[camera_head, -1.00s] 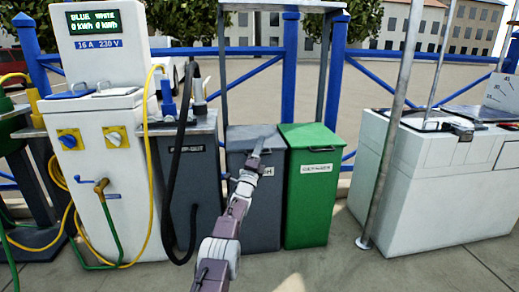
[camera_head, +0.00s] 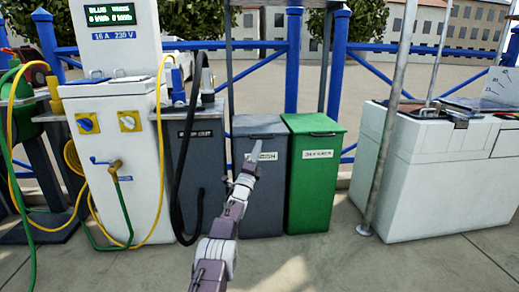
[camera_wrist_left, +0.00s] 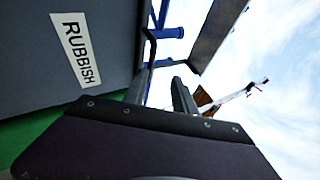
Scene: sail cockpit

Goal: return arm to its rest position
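My left arm reaches up from the bottom middle of the head view, with its gripper (camera_head: 256,148) in front of the grey rubbish bin (camera_head: 262,205). No gap to the bin can be judged from the head view. In the left wrist view two dark fingers (camera_wrist_left: 160,92) stand apart with nothing between them, so the gripper looks open and empty. The bin's grey face with its RUBBISH label (camera_wrist_left: 76,50) fills the upper left there. My right arm and gripper are not in view.
A green bin (camera_head: 314,190) stands right of the grey one. A white shore-power post (camera_head: 120,150) with yellow and green hoses and a grey unit (camera_head: 196,150) with a black hose stand left. A metal pole (camera_head: 385,150) and white cabinet (camera_head: 440,180) stand right. The foreground paving is clear.

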